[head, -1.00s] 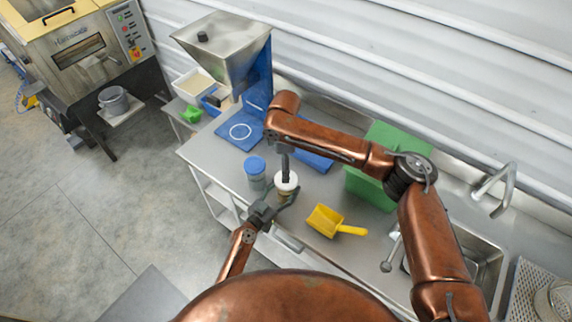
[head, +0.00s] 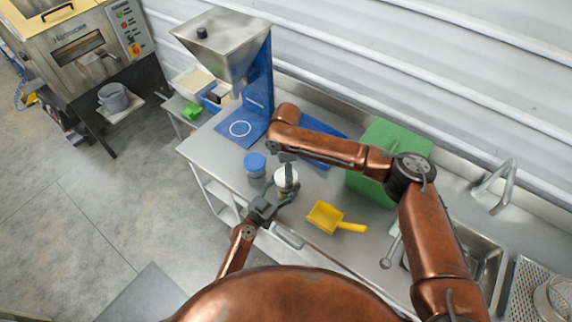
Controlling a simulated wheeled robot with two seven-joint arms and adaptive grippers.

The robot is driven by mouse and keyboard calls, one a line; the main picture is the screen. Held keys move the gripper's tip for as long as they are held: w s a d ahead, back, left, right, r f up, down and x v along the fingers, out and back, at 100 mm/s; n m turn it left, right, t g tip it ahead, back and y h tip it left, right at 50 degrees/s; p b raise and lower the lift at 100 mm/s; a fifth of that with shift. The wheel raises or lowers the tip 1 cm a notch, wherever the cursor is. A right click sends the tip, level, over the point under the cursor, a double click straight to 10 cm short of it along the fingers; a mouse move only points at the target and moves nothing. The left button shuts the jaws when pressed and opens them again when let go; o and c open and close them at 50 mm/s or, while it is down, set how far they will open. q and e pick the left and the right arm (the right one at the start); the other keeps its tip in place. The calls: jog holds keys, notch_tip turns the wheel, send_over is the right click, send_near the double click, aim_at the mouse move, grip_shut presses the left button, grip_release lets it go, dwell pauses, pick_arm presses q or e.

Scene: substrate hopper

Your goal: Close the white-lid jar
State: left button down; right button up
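The white-lid jar (head: 281,182) stands near the front edge of the steel counter, its white top partly hidden by my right gripper. My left gripper (head: 280,194) comes from the front with its fingers around the jar's lower body, apparently holding it. My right gripper (head: 289,177) points down at the jar's top from above. Its dark fingers overlap the white lid in the picture; whether they grip the lid or how far they are apart is unclear. How the lid sits on the jar is also hard to tell.
A blue-lid jar (head: 255,166) stands just left of the white-lid jar. A yellow scoop (head: 326,217) lies to the right. A green box (head: 371,186) and a sink (head: 482,262) are farther right. The steel hopper (head: 226,45) on its blue stand is behind left.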

jog(key=shift+f, duration=1.1)
jog(key=shift+c, duration=0.3)
jog(key=c, duration=1.1)
jog(key=o, duration=1.3)
jog(key=shift+r, duration=0.1)
notch_tip(320, 180, up, 12)
jog(key=shift+f, duration=0.1)
